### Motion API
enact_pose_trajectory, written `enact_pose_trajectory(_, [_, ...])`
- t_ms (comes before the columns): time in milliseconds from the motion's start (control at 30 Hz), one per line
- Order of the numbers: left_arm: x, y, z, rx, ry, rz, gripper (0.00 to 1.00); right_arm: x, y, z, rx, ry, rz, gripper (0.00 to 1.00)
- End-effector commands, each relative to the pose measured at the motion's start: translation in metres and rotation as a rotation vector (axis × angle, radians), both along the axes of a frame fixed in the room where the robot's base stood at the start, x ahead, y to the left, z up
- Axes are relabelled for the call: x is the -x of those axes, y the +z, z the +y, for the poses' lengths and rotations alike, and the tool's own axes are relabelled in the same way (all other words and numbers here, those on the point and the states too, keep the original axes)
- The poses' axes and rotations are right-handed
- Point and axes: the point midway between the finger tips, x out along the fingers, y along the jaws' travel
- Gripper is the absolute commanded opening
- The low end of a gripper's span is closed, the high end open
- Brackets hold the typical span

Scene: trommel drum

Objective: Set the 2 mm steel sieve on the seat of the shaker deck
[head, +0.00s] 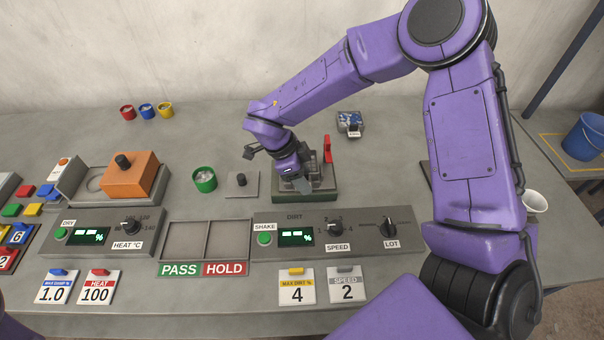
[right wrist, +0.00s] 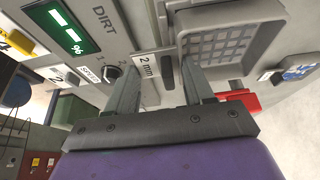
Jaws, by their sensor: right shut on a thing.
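The grey 2 mm steel sieve (right wrist: 222,42), with a square mesh and a white "2 mm" label, shows in the right wrist view. My right gripper (right wrist: 160,68) is shut on the sieve's dark handle (right wrist: 167,72). In the head view, my right gripper (head: 300,182) points down at the shaker deck (head: 318,197), a green base with a red clamp (head: 327,148) upright behind it. My gripper and arm partly hide the deck's seat and the sieve there. I cannot tell whether the sieve rests on the seat or hangs just above it. My left gripper is out of view.
A small plate with a black knob (head: 241,180) and a green cup (head: 204,180) stand left of the deck. The shake control panel (head: 355,243) runs in front of it. A blue-and-white item (head: 350,122) lies behind right.

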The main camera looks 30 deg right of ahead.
Motion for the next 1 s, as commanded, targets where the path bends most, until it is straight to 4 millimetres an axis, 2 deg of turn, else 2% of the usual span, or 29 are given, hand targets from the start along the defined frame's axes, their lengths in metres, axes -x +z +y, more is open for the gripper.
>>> enact_pose_trajectory(267, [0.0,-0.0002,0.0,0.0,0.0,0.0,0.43,-0.0003,0.0001,0.0,0.001,-0.001,-0.001,0.0])
enact_pose_trajectory(300, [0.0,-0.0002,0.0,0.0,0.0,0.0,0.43,-0.0002,0.0002,0.0,0.001,-0.001,-0.001,0.62])
enact_pose_trajectory(367, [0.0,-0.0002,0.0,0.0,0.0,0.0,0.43,-0.0002,0.0002,0.0,0.001,-0.001,-0.001,0.81])
enact_pose_trajectory(567, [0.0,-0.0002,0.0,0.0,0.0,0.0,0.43,-0.0002,0.0001,-0.0001,0.001,-0.001,-0.001,0.82])
enact_pose_trajectory(633, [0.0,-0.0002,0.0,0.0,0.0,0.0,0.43,-0.0001,-0.0001,-0.0001,0.0,-0.001,0.0,0.98])
enact_pose_trajectory(667, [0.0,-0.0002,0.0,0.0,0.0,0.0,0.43,-0.0001,-0.0001,-0.0001,0.0,-0.001,0.0,1.0])
enact_pose_trajectory(867, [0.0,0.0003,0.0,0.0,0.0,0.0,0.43,-0.0001,0.0005,0.0,0.0,-0.001,0.0,1.0])
enact_pose_trajectory(1000, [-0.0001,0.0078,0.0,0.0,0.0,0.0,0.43,-0.0001,0.0075,0.0,0.0,0.0,0.0,1.0])
